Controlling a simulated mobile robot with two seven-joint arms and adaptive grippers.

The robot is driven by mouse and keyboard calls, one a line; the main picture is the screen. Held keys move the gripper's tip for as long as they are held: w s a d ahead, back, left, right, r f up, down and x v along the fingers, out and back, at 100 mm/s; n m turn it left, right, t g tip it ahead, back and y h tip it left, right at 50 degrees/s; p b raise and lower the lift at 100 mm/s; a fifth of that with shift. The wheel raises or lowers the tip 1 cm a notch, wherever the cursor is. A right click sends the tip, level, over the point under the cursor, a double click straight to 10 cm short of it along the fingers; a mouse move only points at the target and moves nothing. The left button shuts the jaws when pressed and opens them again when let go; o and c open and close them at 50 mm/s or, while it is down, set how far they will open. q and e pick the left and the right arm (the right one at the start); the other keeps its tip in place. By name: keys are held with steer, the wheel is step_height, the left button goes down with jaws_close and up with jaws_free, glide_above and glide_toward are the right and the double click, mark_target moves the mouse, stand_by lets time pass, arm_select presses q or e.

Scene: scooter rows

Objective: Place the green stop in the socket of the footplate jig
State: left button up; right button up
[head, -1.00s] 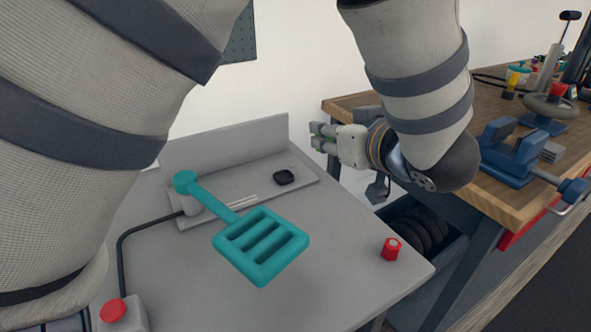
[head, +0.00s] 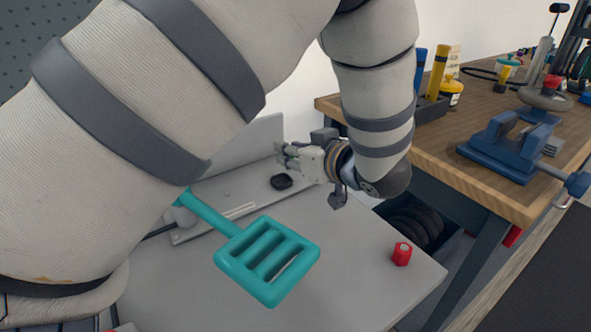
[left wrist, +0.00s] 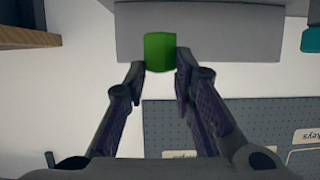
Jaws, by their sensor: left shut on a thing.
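My left gripper (head: 283,156) is shut on the green stop (left wrist: 160,52), which shows between the fingertips in the left wrist view. In the head view the stop cannot be made out. The gripper appears near the right end of a grey plate (head: 190,233) with an upright back panel (head: 240,155), probably the footplate jig. A small black piece (head: 281,181) lies on that plate, just below the gripper in the picture. A teal slotted paddle (head: 230,262) on an arm extends over the grey table. I cannot make out the socket clearly. My right gripper is not in view.
A red piece (head: 402,254) stands near the right edge of the grey table (head: 345,285). A wooden workbench (head: 440,140) with a blue vise (head: 505,147) is at the right. Dark round things (head: 412,228) sit below, between table and bench.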

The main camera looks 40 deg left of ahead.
mark_target(287, 184)
arm_select(q)
steer(key=a+f, duration=0.1)
steer(key=f, duration=0.1)
steer(key=w+a+f, duration=0.1)
steer(key=f, duration=0.1)
steer(key=shift+w+a+b, duration=0.15)
steer(key=shift+a+b, duration=0.15)
steer(key=shift+a, duration=0.05)
steer(key=shift+w+a+f, duration=0.1)
steer(key=shift+a+f, duration=0.1)
steer(key=shift+f, duration=1.7)
steer(key=o, duration=0.9)
steer(key=shift+o, duration=0.2)
steer(key=shift+r, duration=0.1)
steer(key=shift+r, duration=0.2)
steer(key=v, duration=1.2)
steer(key=shift+d+f, duration=0.1)
